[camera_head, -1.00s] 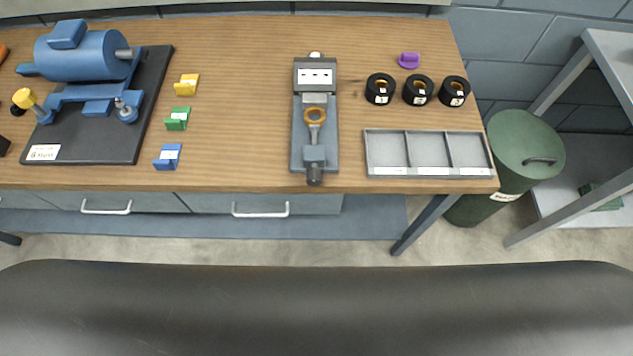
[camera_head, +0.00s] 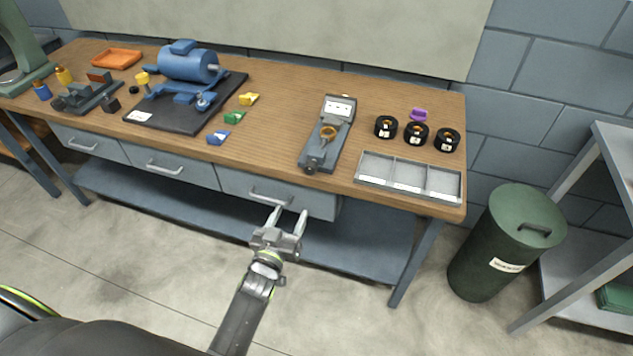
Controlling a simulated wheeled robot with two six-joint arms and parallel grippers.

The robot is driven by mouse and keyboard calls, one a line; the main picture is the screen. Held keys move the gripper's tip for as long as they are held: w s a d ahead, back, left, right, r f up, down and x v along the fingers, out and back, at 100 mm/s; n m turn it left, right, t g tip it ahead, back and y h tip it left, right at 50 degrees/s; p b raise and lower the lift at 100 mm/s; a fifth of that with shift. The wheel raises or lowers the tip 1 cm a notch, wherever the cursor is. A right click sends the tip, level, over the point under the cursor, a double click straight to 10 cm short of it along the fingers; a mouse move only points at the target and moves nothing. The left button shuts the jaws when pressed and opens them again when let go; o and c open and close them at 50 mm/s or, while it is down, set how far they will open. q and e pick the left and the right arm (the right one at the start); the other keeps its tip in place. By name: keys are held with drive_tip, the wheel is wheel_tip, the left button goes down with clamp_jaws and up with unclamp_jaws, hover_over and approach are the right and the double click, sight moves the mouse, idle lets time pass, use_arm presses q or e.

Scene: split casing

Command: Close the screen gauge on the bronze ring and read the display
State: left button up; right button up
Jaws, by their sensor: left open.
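The screen gauge (camera_head: 318,153) is a dark grey flat device lying on the wooden bench, right of the middle, with a white display (camera_head: 339,108) at its far end. The display's reading is too small to tell. The bronze ring (camera_head: 328,132) sits on the gauge below the display, by a pale metal rod. A dark knob (camera_head: 311,167) is at the gauge's near end. My left gripper (camera_head: 288,212) is open and empty, in front of the bench by a drawer, lower than the gauge and apart from it. My right gripper is not in view.
A grey tray with compartments (camera_head: 359,180) lies right of the gauge, with several black rings (camera_head: 416,134) behind it. Yellow, green and blue blocks (camera_head: 234,117) lie left. A blue motor (camera_head: 187,64) stands farther left. A green bin (camera_head: 506,242) stands right of the bench.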

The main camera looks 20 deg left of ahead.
use_arm(q)
drive_tip(key=b, duration=0.2)
approach(309, 172)
drive_tip(key=w+b, duration=0.2)
drive_tip(key=w, duration=0.1)
drive_tip(key=w+b, duration=0.5)
drive_tip(key=b, duration=0.1)
drive_tip(key=shift+w+d+r, duration=0.1)
drive_tip(key=shift+w+d, duration=0.15)
drive_tip(key=shift+w, duration=0.15)
drive_tip(key=shift+w+r+b, duration=0.1)
drive_tip(key=shift+w+b, duration=0.25)
drive_tip(key=shift+w, duration=0.35)
drive_tip(key=shift+w+r, duration=0.1)
drive_tip(key=shift+w, duration=0.05)
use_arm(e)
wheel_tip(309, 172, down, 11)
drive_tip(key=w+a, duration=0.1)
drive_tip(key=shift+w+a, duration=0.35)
use_arm(q)
drive_tip(key=c, duration=1)
drive_tip(key=shift+o, duration=0.2)
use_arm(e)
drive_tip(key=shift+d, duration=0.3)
